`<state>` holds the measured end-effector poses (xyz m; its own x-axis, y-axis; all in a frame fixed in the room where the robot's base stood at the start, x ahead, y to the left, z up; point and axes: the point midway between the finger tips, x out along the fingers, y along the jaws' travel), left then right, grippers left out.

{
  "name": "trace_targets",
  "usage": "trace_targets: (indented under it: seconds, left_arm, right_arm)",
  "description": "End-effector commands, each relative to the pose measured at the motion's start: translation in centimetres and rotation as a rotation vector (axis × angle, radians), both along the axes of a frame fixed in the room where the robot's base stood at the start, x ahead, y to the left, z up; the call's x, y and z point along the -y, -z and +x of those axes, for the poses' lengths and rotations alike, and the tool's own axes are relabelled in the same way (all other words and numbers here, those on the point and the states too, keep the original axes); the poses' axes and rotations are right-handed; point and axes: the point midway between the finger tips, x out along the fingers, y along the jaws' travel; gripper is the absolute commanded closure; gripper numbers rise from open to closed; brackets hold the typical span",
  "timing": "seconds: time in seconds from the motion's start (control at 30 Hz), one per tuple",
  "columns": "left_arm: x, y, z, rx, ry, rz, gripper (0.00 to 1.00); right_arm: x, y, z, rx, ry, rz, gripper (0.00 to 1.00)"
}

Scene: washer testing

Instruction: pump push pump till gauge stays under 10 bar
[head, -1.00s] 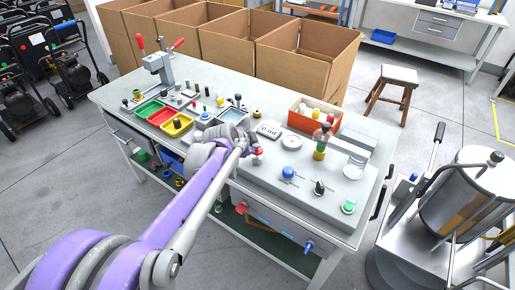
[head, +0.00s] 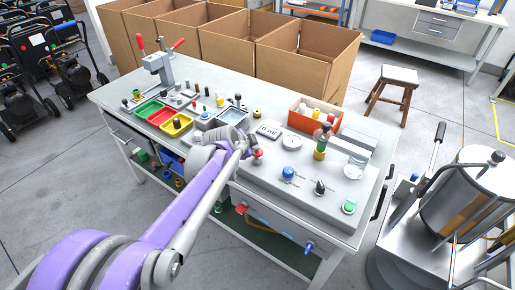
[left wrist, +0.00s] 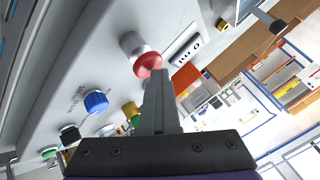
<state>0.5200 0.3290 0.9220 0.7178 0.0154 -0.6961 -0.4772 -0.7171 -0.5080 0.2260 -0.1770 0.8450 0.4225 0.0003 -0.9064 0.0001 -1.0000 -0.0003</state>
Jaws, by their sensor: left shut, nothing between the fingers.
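A grey test unit (head: 270,180) on the bench carries a red mushroom-shaped button (head: 258,154), also seen in the left wrist view (left wrist: 147,64) on its grey collar. My left gripper (head: 245,155) is shut and empty. In the left wrist view its fingertips (left wrist: 157,73) are at the red button's edge; I cannot tell whether they press it. A small digital display (head: 268,131) sits behind the button; it also shows in the left wrist view (left wrist: 187,46). Its digits are too small to read surely. My right gripper is not in view.
The unit also carries a blue knob (head: 289,172), a black knob (head: 319,187), a green button (head: 349,207) and an upright yellow-green fitting (head: 320,148). Coloured trays (head: 176,125) and a red lever press (head: 158,68) stand left. An orange bin (head: 313,115) stands behind.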

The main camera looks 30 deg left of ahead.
Motion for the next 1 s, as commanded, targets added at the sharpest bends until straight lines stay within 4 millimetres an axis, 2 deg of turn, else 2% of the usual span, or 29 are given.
trace_targets:
  seconds: [0.17, 0.5, 0.83, 1.0]
  left_arm:
    - [0.0, -0.1, 0.0, -0.001, 0.001, 0.001, 1.00]
    - [0.0, -1.9, 0.0, -0.001, 0.001, -0.001, 1.00]
    - [0.0, -1.9, 0.0, -0.001, 0.001, -0.001, 1.00]
    - [0.0, -3.0, 0.0, 0.000, 0.000, 0.000, 1.00]
  right_arm:
    - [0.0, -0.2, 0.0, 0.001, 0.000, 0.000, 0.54]
    - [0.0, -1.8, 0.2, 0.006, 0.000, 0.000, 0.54]
    - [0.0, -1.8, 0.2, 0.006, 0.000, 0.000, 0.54]
    - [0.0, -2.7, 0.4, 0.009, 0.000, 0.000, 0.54]
